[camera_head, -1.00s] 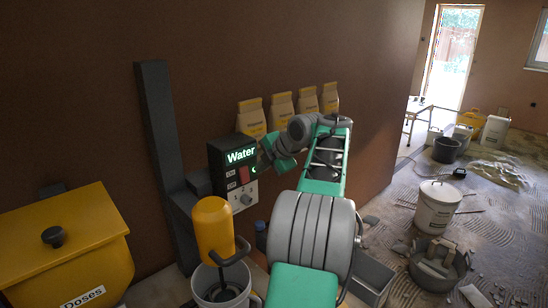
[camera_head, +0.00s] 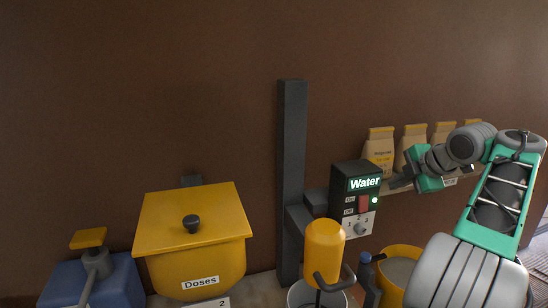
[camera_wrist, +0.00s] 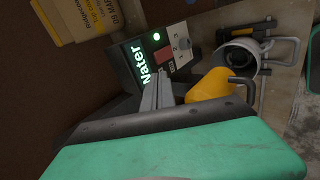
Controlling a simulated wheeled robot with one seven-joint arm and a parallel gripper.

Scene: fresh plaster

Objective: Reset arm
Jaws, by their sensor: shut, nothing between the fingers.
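My gripper (camera_head: 396,183) is shut and empty, just right of the dark control box (camera_head: 345,178) with the lit "Water" sign. Its two fingers (camera_wrist: 158,90) lie together in the wrist view, pointing toward the box (camera_wrist: 125,72). I cannot tell whether the tips touch the box. The box has a red switch (camera_head: 364,203), a glowing green lamp (camera_head: 374,200) and a pale dial panel (camera_head: 359,226). My arm reaches in from the right of the head view.
A yellow cylinder (camera_head: 324,246) stands over a white bucket (camera_head: 301,292) below the box. A yellow bucket (camera_head: 400,252), a yellow "Doses" bin (camera_head: 196,232) and a blue container (camera_head: 120,280) are near. Paper bags (camera_head: 380,148) line a shelf. The dark post (camera_head: 291,170) stands left.

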